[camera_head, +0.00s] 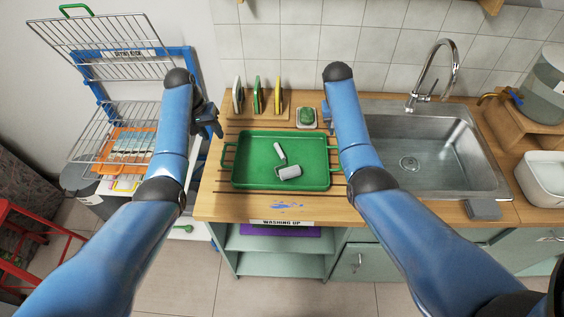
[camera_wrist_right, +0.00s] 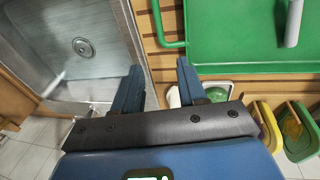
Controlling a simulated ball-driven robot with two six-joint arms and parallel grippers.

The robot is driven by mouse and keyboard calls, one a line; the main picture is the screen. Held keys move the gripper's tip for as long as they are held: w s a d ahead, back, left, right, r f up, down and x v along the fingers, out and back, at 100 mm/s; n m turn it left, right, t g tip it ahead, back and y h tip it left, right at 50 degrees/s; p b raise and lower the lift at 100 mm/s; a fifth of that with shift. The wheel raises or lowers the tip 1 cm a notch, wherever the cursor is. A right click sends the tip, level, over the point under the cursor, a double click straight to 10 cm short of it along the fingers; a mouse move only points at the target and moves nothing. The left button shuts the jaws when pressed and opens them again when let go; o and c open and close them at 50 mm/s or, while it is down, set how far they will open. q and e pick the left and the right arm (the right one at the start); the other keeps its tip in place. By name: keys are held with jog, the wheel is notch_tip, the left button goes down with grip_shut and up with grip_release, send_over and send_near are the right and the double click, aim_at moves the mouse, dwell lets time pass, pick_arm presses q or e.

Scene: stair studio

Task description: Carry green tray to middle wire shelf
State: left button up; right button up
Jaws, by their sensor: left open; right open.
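The green tray (camera_head: 250,180) lies flat on the slatted wooden counter, with a handle at each side. Two pale cylinder-shaped pieces (camera_head: 289,172) lie on it. The tray also shows in the right wrist view (camera_wrist_right: 240,35), with its handle close by. My left gripper (camera_head: 210,121) is open and empty, above and behind the tray's left end. My right gripper (camera_wrist_right: 157,80) is open and empty, near the tray's handle at the sink side; in the head view my arm mostly hides it.
An orange tray (camera_head: 107,158) with pale items sits on the lower wire shelf. Upright boards (camera_head: 256,95) and a green sponge in a dish (camera_head: 306,117) stand behind the green tray. The sink (camera_head: 440,150) is at the right. A red stool (camera_head: 20,240) stands at front left.

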aim_at(222, 159)
pick_arm(q)
jog(key=shift+g, duration=0.5)
jog(key=f, duration=0.3)
jog(key=s+f, duration=0.1)
jog(key=f, duration=0.2)
jog(key=d+f, duration=0.1)
jog(key=f, duration=0.2)
jog(key=shift+s+f, duration=0.2)
jog(key=shift+s, duration=0.1)
pick_arm(e)
jog(key=shift+g, duration=0.5)
jog(key=f, duration=0.3)
jog(key=s+d+f, duration=0.1)
jog(key=f, duration=0.5)
jog(key=shift+s+d, duration=0.15)
jog(key=shift+s, duration=0.2)
pick_arm(q)
jog(key=shift+d+f, duration=0.1)
jog(key=shift+f, duration=0.7)
pick_arm(e)
jog(key=shift+f, duration=0.8)
pick_arm(q)
grip_shut()
pick_arm(e)
grip_shut()
